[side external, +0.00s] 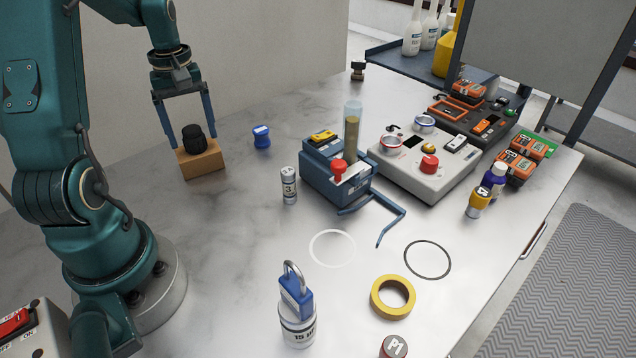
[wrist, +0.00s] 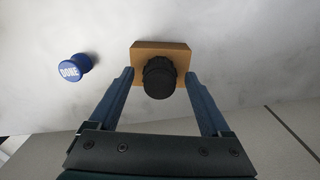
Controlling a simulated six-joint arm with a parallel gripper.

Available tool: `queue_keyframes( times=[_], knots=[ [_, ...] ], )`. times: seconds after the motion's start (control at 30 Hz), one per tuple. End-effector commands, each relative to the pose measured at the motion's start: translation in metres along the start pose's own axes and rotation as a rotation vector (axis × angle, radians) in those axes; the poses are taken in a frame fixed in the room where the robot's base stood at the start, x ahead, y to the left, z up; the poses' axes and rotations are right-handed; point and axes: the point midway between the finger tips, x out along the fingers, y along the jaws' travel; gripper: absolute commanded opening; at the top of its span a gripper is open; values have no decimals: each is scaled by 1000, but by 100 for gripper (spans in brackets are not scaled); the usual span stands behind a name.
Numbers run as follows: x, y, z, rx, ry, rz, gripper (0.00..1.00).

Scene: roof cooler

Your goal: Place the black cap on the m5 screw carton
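The black cap (side external: 194,137) stands upright on top of the small brown carton (side external: 201,164), and appears to rest on it. In the wrist view the cap (wrist: 159,78) covers the middle and near edge of the carton (wrist: 147,49). The carton's label cannot be read. My gripper (side external: 195,142) points down over the carton with its fingers spread to either side of the cap. The wrist view shows a gap between the cap and each finger, so my gripper (wrist: 159,76) is open and holds nothing.
A blue stamp-like piece marked DONE (wrist: 74,67) stands near the carton; it also shows in the side view (side external: 262,137). A battery (side external: 289,186) and a blue device (side external: 336,172) stand farther right. The table around the carton is otherwise clear.

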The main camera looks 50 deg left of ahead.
Motion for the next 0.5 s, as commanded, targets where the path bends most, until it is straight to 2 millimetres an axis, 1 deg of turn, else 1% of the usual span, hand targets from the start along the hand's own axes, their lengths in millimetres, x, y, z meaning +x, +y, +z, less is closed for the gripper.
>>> queue_keyframes(
  times=[0.17, 0.27, 0.37, 0.5],
  knots=[
    [0, 0, 0, 0, 1, 0, 82],
    [-5, 0, -1, 0, 3, 1, 82],
    [-16, 0, -1, 0, 6, 2, 82],
    [-44, 1, -2, 0, 9, 4, 82]
  ],
)
